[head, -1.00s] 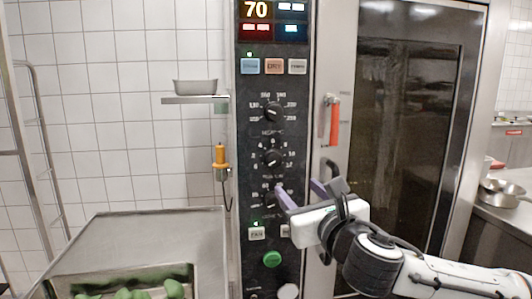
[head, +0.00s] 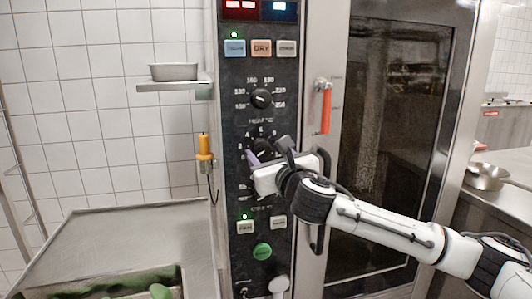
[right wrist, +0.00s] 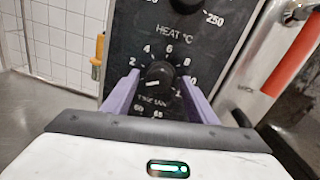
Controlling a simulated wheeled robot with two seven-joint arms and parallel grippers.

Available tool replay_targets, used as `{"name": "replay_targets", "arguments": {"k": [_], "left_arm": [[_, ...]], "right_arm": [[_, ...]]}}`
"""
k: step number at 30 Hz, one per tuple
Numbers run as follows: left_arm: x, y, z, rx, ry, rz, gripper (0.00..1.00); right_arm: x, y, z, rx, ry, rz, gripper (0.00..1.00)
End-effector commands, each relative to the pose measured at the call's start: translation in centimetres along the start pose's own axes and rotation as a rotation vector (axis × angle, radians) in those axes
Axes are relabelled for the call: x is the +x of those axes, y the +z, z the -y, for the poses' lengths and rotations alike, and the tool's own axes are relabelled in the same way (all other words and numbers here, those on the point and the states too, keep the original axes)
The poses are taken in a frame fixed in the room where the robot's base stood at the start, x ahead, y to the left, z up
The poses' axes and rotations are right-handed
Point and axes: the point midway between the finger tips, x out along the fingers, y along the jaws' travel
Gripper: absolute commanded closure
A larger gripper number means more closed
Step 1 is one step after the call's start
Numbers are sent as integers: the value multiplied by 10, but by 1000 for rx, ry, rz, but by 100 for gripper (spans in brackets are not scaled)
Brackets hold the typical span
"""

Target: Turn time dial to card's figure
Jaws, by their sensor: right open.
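The dark round dial (right wrist: 159,76) with a scale of 2 to 10 sits midway on the black oven panel (head: 235,120). The lettering under it is blurred and seems to end in "MIN". A pale mark shows on the dial's lower left face. In the head view the dial (head: 262,148) is partly hidden by my right gripper (head: 266,154). My right gripper is open, with one purple finger on each side of the dial in the right wrist view (right wrist: 158,92). I cannot tell whether the fingers touch it. No card is seen. My left gripper is out of view.
The oven's red handle (head: 326,110) is to the right. A shelf with a metal tin (head: 173,71) and an orange probe (head: 204,146) are to the left.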

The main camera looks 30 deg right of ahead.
Motion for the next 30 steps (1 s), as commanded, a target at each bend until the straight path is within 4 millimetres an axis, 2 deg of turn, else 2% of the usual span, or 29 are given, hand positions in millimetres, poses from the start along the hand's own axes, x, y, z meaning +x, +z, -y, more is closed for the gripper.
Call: {"name": "replay_targets", "arguments": {"k": [9, 15, 16, 24, 30], "left_arm": [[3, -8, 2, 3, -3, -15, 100], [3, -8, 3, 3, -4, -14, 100], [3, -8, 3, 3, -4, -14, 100], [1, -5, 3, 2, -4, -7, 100], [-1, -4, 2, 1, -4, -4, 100]], "right_arm": [[3, 0, 0, -1, 0, 0, 49], [2, 0, 0, 0, 1, 0, 83], [2, 0, 0, 0, 1, 0, 86], [2, 0, -2, 23, 4, 1, 86], [2, 0, -2, 113, 3, 8, 86]]}}
